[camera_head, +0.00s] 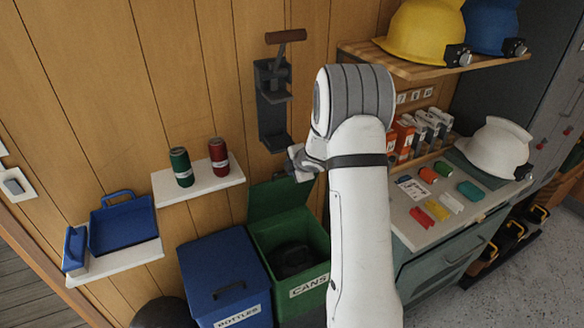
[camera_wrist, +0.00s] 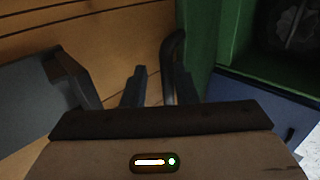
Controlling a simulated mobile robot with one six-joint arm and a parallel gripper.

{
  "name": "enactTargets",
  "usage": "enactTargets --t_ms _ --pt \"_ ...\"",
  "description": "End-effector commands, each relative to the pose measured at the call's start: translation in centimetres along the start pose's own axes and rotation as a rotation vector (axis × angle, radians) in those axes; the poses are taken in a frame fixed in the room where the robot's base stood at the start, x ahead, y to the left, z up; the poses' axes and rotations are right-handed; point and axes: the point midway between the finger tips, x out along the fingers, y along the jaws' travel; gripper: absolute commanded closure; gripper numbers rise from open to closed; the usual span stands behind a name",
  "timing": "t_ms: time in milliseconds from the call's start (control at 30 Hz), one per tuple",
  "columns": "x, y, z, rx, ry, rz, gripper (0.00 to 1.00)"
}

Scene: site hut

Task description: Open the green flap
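The green flap (camera_head: 280,197) of the green bin (camera_head: 305,245) marked CANS stands raised, leaning back near the wooden wall. The bin's mouth is uncovered and a dark shape shows inside. My gripper (camera_head: 300,163) is at the flap's upper edge, partly hidden by my arm. In the wrist view, my gripper's fingers (camera_wrist: 158,88) are apart. A dark curved handle (camera_wrist: 172,50) reaches between them, nearer the right finger, and a gap shows on its left. The flap's green edge (camera_wrist: 204,40) is just right of the handle.
A blue bin (camera_head: 222,272) marked BOTTLES stands left of the green bin, lid down. A can-crusher (camera_head: 272,100) hangs on the wall above. A shelf with two cans (camera_head: 198,184) is at left. A cabinet with small items (camera_head: 440,205) is at right, beyond my arm.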

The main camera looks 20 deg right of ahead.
Motion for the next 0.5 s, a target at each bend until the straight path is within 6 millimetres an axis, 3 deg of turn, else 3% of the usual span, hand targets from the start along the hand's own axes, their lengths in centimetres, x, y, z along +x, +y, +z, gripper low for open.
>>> enactTargets --t_ms 233,500 --pt "-0.9 -0.3 0.1 0.001 -0.002 -0.006 0.71" --pt "-5.4 0.0 0.0 0.000 -0.001 0.001 0.71"
